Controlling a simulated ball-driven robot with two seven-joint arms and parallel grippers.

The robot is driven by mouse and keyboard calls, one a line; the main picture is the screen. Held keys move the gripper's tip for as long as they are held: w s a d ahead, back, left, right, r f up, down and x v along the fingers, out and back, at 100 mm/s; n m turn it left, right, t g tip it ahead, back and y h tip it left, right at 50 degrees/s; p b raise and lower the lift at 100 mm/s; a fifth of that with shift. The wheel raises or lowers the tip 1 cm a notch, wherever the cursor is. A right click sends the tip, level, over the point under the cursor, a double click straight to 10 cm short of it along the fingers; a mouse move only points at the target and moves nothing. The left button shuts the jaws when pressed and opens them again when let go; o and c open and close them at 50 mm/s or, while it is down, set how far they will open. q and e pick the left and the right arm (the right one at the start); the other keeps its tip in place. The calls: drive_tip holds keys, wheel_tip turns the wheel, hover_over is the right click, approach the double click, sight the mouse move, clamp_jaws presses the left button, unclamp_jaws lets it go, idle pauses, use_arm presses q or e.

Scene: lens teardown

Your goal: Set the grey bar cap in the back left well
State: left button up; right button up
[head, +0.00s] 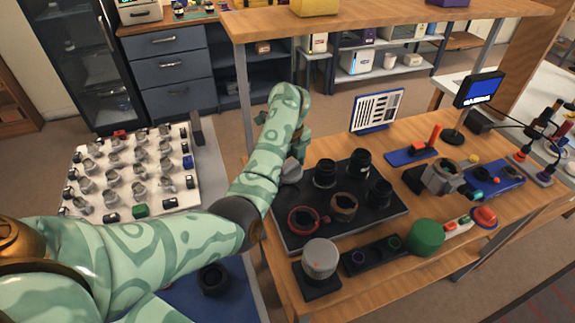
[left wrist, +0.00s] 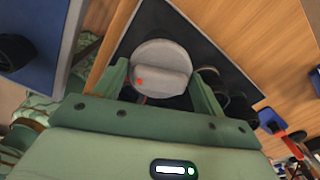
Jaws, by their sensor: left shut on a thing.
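The grey bar cap (head: 290,173) is a round disc with a raised bar across it and a small red dot. It is at the back left corner of the black tray (head: 382,222), partly hidden by my left arm in the head view. My left gripper (head: 298,152) is above the tray's back left. The well under the cap is hidden, and I cannot tell whether the cap touches the tray. My right gripper is not in view.
The tray also holds black lens parts (head: 325,173), a red ring (head: 303,219) and a brown ring (head: 343,207). A white board with several small parts (head: 110,180) is at left.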

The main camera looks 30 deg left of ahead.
use_arm(q)
drive_tip(key=shift+f, duration=0.15)
drive_tip(key=shift+f+b, duration=0.45)
wheel_tip(320, 180, down, 5)
drive_tip(key=b, duration=0.3)
drive_tip(key=shift+b, duration=0.35)
drive_tip(key=shift+f+b, duration=0.35)
drive_tip(key=shift+f, duration=0.1)
drive_tip(key=shift+r, duration=0.1)
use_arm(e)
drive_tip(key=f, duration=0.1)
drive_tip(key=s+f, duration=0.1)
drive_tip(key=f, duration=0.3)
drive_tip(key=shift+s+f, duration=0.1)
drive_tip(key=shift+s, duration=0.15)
use_arm(q)
drive_tip(key=shift+f+b, duration=0.35)
drive_tip(key=shift+f, duration=0.25)
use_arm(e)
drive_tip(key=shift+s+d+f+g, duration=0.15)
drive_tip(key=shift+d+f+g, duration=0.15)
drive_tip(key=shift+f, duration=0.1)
use_arm(q)
drive_tip(key=o, duration=1)
